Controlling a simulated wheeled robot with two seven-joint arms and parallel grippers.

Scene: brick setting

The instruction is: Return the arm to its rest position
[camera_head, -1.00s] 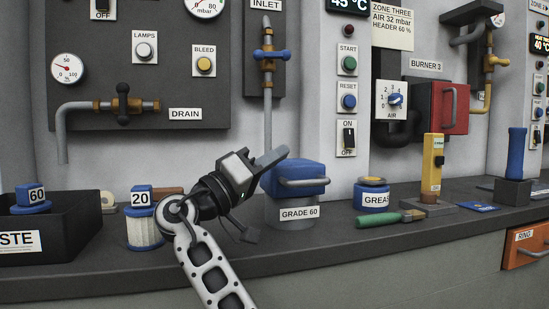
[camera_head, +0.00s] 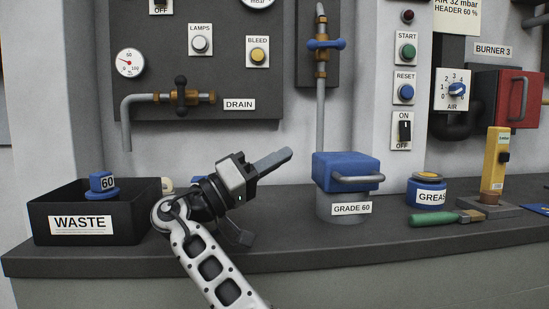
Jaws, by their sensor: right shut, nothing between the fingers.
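My right gripper (camera_head: 285,156) is shut and empty, its fingers pointing up and to the right. Its arm (camera_head: 208,267) rises from the bottom edge of the picture. The gripper is in front of the counter, left of the blue-lidded GRADE 60 pot (camera_head: 346,171), with a visible gap between them in the picture. A blue part (camera_head: 196,181) shows just behind the gripper's body; the rest of that thing is hidden. My left gripper is not in view.
A black WASTE bin (camera_head: 130,224) holding a blue 60 cap (camera_head: 103,184) stands at the left. A GREASE tin (camera_head: 426,193), a green-handled brush (camera_head: 436,219) and a yellow device (camera_head: 495,163) are at the right. The DRAIN valve (camera_head: 181,96) is on the wall panel behind.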

